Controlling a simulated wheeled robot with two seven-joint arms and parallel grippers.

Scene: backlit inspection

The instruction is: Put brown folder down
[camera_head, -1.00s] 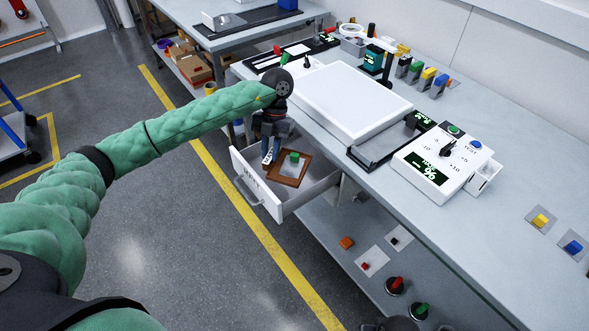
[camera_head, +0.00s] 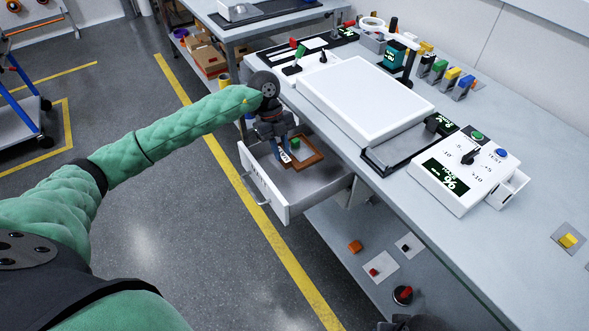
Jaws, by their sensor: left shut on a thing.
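The brown folder (camera_head: 307,164) is over the open white drawer (camera_head: 270,190) under the workbench. It looks like a brown border around a greyish middle, with a small green block (camera_head: 295,143) showing at its upper left. My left gripper (camera_head: 284,160) comes down over the drawer and is shut on the folder's left side. The wrist and fingers hide part of the folder. I cannot tell whether the folder touches the drawer floor. A dark part at the bottom edge may be my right gripper (camera_head: 402,323); its fingers do not show clearly.
The workbench (camera_head: 385,190) above the drawer carries a white panel (camera_head: 365,95), a dark tray (camera_head: 403,150) and a white control box (camera_head: 462,170). The drawer's front and right parts look clear.

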